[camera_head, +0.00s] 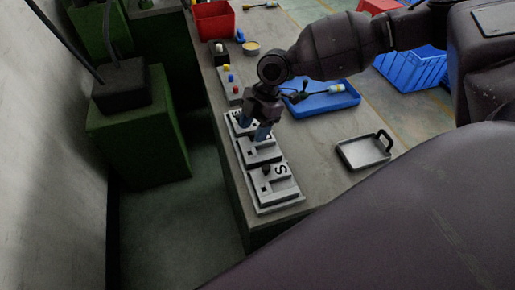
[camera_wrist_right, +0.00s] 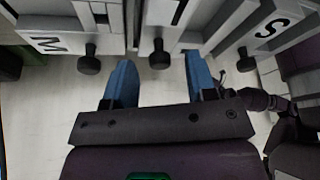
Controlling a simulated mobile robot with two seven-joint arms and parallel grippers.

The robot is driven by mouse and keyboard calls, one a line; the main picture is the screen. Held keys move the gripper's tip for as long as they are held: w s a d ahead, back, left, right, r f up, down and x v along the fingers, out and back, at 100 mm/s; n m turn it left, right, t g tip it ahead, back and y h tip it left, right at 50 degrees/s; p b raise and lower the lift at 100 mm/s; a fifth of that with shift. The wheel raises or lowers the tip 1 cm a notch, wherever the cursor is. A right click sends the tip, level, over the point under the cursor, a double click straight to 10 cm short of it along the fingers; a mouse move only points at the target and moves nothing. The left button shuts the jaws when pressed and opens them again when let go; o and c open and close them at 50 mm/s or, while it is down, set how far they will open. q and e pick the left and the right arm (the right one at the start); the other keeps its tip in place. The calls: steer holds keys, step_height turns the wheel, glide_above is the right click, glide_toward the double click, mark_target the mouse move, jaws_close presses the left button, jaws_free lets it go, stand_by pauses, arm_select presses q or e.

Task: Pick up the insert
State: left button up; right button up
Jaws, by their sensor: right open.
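Several grey insert blocks with black knobs sit in a row along the left edge of the workbench. The nearest insert, marked S (camera_head: 283,171), also shows at the right of the right wrist view (camera_wrist_right: 268,28). An insert marked M (camera_wrist_right: 48,43) is at the left there. The middle insert (camera_head: 262,155) lies between them; its black knob (camera_wrist_right: 159,56) is between the blue fingers of my right gripper (camera_wrist_right: 160,78), a little beyond the tips. My right gripper (camera_head: 254,136) is open and points down over the row, partly hiding the farther inserts. My left gripper is out of view.
A blue tray (camera_head: 325,104) with a cable connector lies right of the row. A black-rimmed metal tray (camera_head: 364,151) is near the right edge of the workbench (camera_head: 315,155). A board with coloured knobs (camera_head: 232,88) and a red bin (camera_head: 213,20) stand farther back.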

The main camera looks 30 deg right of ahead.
steer(key=shift+a+f, duration=0.2)
steer(key=shift+f, duration=0.3)
jaws_close()
